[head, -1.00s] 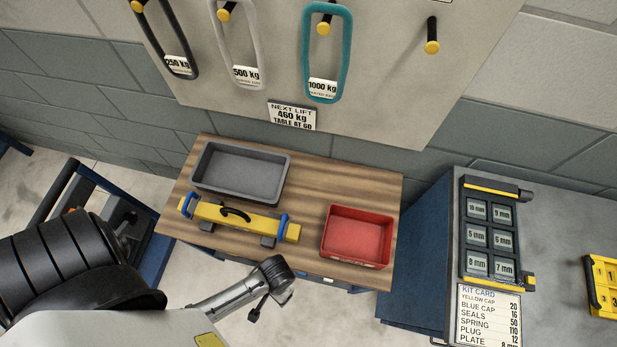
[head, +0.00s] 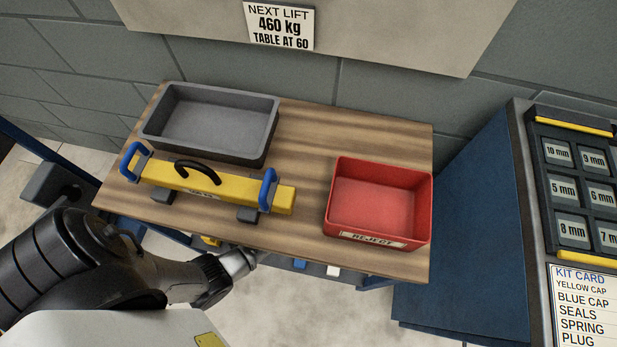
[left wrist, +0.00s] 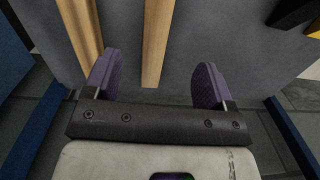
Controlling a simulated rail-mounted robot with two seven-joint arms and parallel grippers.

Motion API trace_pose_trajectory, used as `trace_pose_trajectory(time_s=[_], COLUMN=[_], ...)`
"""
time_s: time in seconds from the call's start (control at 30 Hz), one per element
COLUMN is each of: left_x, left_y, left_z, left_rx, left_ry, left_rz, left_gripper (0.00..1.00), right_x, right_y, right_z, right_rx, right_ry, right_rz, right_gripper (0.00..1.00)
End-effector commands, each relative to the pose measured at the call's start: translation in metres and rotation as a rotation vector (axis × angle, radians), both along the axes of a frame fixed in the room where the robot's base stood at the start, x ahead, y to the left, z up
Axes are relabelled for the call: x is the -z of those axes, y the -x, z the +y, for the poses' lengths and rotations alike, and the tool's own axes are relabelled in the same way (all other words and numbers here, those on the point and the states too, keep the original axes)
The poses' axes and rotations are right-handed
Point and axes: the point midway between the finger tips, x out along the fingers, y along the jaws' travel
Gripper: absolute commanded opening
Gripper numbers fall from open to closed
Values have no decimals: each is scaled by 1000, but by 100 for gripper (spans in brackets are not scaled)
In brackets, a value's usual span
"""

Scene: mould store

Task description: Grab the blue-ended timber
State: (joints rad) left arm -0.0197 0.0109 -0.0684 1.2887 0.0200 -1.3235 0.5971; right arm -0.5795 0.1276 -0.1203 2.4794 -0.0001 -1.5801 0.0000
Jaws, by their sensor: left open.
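Two pale timber strips show in the left wrist view: the middle timber (left wrist: 157,45) and the left timber (left wrist: 82,28). Both lie against a grey surface and run out of the top of the picture. No blue end shows on either, so I cannot tell which is the blue-ended one. My left gripper (left wrist: 156,78) is open, with its purple fingers apart. The lower end of the middle timber appears between the fingertips; the left timber appears beyond the left finger. No contact shows. In the head view my left arm comes in at lower left, but its fingers do not show.
A wooden bench (head: 300,135) holds a grey tray (head: 268,150), a yellow bar with blue end handles (head: 225,187), and a red reject bin (head: 380,240). A blue cabinet (head: 465,230) stands to its right. A dark bar (left wrist: 290,12) shows at the wrist view's top right.

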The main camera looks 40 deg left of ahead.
Motion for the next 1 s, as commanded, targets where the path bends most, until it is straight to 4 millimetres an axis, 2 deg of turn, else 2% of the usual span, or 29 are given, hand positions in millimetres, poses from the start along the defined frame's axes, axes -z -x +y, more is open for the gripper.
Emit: trace_pose_trajectory(time_s=[0.03,0.1,0.2,0.4,0.6,1.0], left_x=[7,9,21,56,82,96], left_y=[-11,-21,-28,-30,-30,-30], left_z=[6,10,15,16,16,16], left_rx=[-16,-32,-43,-46,-46,-45], left_ry=[-3,-5,-7,-8,-8,-8], left_rz=[-19,-39,-51,-56,-56,-56], left_gripper=[78,78,78,78,78,78], right_x=[10,14,24,49,67,77], right_y=[0,0,0,0,0,0], right_z=[0,0,0,1,3,3], right_rx=[0,0,1,4,7,7], right_ry=[0,0,0,-5,-10,-11], right_rz=[0,-1,-1,-1,-2,0], right_gripper=[0,0,0,0,0,0])
